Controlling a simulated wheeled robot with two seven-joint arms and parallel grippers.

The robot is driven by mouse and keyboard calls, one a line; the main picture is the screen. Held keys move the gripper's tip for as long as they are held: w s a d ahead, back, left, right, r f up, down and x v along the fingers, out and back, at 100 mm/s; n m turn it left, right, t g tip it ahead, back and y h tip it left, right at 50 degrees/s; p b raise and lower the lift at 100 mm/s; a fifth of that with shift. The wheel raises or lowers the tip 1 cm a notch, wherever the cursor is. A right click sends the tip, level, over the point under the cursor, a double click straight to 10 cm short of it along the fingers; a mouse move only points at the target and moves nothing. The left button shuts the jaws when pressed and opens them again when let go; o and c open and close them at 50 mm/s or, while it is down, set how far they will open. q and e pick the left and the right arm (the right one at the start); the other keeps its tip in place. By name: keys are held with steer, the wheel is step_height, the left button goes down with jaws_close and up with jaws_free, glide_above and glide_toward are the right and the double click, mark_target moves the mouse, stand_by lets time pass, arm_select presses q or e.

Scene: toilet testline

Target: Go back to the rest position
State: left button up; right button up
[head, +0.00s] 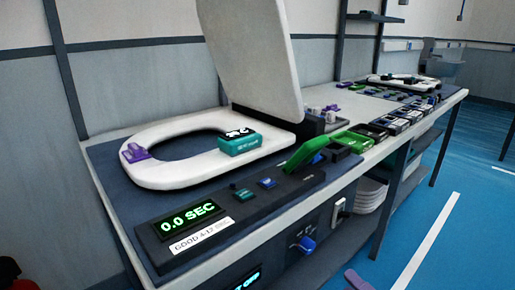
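Neither of my grippers shows in the head view, so I cannot see whether they hold anything. A white toilet seat ring (165,178) lies flat on the dark mat of the test bench, with its white lid (250,55) standing up behind it. A purple clip-like piece (133,152) sits on the ring's left end. A teal block (240,143) sits on the ring's right side.
A control panel with a display (187,217) reading 0.0 SEC runs along the bench's front edge. A raised green lid (304,154) and several small bins stand to the right. A blue knob (306,244) is on the bench front. Blue floor (465,235) is open at right.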

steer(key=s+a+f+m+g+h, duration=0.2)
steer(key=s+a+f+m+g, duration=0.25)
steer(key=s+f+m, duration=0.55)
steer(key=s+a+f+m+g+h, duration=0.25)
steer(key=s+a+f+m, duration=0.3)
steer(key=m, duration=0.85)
arm_select(q)
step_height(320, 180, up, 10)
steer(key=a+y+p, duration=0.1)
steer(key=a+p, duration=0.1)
steer(key=p, duration=1.5)
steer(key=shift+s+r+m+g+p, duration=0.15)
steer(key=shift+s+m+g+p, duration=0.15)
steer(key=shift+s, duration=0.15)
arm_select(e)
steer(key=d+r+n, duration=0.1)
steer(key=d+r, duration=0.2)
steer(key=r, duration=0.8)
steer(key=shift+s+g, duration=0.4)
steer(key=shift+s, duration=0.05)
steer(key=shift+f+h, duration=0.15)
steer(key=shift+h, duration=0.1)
